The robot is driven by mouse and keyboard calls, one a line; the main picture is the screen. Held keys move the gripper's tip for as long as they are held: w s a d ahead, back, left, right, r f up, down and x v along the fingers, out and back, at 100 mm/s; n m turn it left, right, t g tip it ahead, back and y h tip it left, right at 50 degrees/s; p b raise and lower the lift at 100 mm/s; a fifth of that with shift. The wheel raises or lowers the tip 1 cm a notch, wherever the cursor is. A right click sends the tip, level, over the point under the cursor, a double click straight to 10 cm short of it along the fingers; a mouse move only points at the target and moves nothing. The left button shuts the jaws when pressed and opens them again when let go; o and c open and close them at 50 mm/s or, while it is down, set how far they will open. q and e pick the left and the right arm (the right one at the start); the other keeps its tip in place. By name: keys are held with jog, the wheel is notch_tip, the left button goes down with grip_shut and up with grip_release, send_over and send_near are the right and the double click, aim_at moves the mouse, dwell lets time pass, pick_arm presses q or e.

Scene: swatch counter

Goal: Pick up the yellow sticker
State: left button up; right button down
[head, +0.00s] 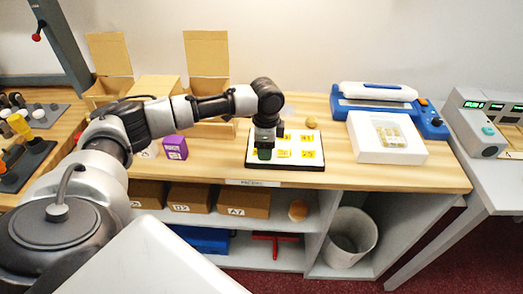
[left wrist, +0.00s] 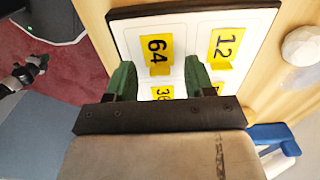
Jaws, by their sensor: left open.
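Several yellow stickers with black numbers lie on a white board with a black rim (head: 247,165) on the wooden counter. In the left wrist view, the sticker numbered 64 (left wrist: 155,47) and the one numbered 12 (left wrist: 226,44) show whole; the sticker numbered 36 (left wrist: 161,93) and another beside it are partly hidden by my gripper. My left gripper (head: 265,152) is over the board's left part; its open green fingers (left wrist: 158,80) have stickers 64 and 36 in the gap, with nothing held. A small dark shape at the left wrist view's left edge looks like my right gripper (left wrist: 36,64).
A purple box (head: 174,148) and open cardboard boxes (head: 206,55) stand left of the board. A white tray (head: 365,150) and a blue device (head: 345,105) stand right. A round tan object (head: 311,122) lies behind the board. A bin (head: 350,238) is below.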

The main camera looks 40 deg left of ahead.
pick_arm(q)
jog(key=c, duration=0.8)
jog(key=shift+r, duration=0.55)
notch_tip(320, 180, up, 3)
jog(key=shift+f, duration=0.2)
jog(key=w+d+r+p, duration=0.1)
jog(key=d+r, duration=0.2)
jog(key=w+d+r+p, duration=0.1)
jog(key=d+r+p, duration=0.1)
jog(key=d+r, duration=0.2)
jog(key=w+d+r+p, duration=0.1)
jog(key=d+r+p, duration=0.1)
jog(key=d+r, duration=0.2)
jog(key=shift+w+d+r, duration=0.1)
jog(key=shift+w+r, duration=0.1)
jog(key=shift+w, duration=0.1)
